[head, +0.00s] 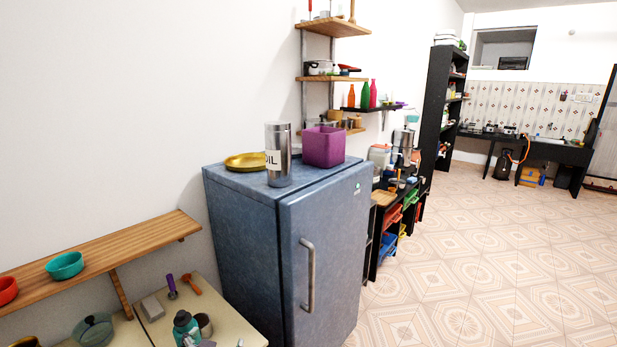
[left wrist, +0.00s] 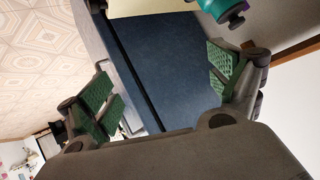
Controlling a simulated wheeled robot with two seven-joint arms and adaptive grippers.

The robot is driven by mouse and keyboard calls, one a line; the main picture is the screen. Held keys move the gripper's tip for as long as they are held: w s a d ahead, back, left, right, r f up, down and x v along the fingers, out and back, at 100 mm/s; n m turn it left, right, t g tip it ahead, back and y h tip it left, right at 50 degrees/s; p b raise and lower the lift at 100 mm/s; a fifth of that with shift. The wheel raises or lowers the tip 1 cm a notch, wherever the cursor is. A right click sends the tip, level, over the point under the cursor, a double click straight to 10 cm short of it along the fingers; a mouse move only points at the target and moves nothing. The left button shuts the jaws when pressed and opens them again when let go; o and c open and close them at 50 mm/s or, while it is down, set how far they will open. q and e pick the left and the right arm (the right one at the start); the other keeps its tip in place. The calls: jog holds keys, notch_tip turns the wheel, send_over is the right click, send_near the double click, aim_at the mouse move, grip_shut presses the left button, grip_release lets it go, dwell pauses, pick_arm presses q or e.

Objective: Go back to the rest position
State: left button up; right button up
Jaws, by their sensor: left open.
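My left gripper (left wrist: 162,88) shows in the left wrist view. Its two fingers with green pads are spread wide, with nothing between them. Behind the gap is the blue surface of the fridge (left wrist: 165,65). In the head view the fridge (head: 245,235) stands in the middle with its door shut. No gripper can be made out clearly in the head view. My right gripper shows in neither view.
A metal cylinder (head: 278,155), a purple box (head: 324,146) and a gold dish (head: 246,161) stand on the fridge. A teal bottle (head: 184,325) stands on the low table at left; a wooden shelf (head: 110,244) holds bowls. Tiled floor at right is clear.

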pick_arm(q)
jog(key=s+f+g+h, duration=0.1)
jog(key=s+f+g, duration=0.35)
jog(key=s, duration=0.45)
jog(key=s+f+g, duration=0.3)
jog(key=s+f, duration=0.2)
jog(key=s, duration=0.3)
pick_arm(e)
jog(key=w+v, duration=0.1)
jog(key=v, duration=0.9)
pick_arm(q)
notch_tip(320, 180, down, 50)
jog(key=s+d+g+b, duration=0.2)
jog(key=s+b, duration=0.1)
jog(key=b, duration=1.8)
jog(key=shift+d+r+h, duration=0.15)
jog(key=shift+d+h, duration=0.1)
jog(key=shift+h, duration=0.15)
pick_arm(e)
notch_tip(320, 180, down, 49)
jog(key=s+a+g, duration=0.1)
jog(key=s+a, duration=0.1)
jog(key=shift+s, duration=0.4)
pick_arm(q)
jog(key=shift+s+a+p, duration=0.1)
jog(key=shift+s+p, duration=0.25)
jog(key=shift+p, duration=0.5)
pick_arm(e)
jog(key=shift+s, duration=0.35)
